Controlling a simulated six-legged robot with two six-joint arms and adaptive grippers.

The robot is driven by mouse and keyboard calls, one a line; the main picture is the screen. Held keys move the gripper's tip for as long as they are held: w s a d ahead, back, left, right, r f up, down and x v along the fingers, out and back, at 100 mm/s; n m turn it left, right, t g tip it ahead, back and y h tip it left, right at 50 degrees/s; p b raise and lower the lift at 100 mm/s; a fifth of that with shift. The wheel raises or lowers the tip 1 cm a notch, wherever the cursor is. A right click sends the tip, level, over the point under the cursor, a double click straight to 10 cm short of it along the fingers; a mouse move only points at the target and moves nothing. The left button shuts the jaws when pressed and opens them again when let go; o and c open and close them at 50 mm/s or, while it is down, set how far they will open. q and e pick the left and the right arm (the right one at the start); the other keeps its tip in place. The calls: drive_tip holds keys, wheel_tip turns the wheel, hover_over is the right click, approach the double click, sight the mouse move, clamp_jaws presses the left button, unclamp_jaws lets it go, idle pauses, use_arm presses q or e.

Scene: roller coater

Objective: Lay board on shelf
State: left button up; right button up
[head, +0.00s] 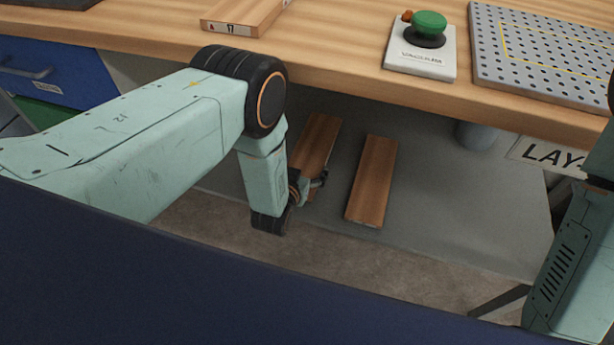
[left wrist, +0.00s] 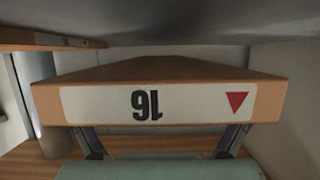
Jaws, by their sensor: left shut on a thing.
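My left gripper (head: 312,184) reaches below the tabletop and is shut on the near end of a wooden board (head: 321,137). In the left wrist view, the board (left wrist: 210,103) shows its white end label with an upside-down "16" and a red triangle, one finger at each side. The board lies over the grey shelf (head: 440,200); I cannot tell whether it touches it. A second board (head: 372,182) lies on the shelf to the right, apart from the held one. Its labelled end shows in the left wrist view (left wrist: 60,40). My right gripper is out of view.
The wooden tabletop (head: 340,75) overhangs the shelf. On it are a board marked 17 (head: 240,18), a green button box (head: 422,55) and a perforated plate (head: 540,55). A grey cylinder (head: 476,135) stands at the shelf's back right. Blue drawers (head: 45,72) are at left.

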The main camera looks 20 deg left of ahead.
use_arm(q)
wheel_tip(320, 180, down, 3)
drive_tip(key=shift+f+b, duration=0.1)
drive_tip(key=shift+b, duration=0.7)
drive_tip(key=shift+w+f, duration=0.1)
drive_tip(key=shift+f, duration=0.1)
drive_tip(key=shift+r, duration=0.1)
drive_tip(key=o, duration=1.2)
drive_tip(key=shift+f, duration=0.2)
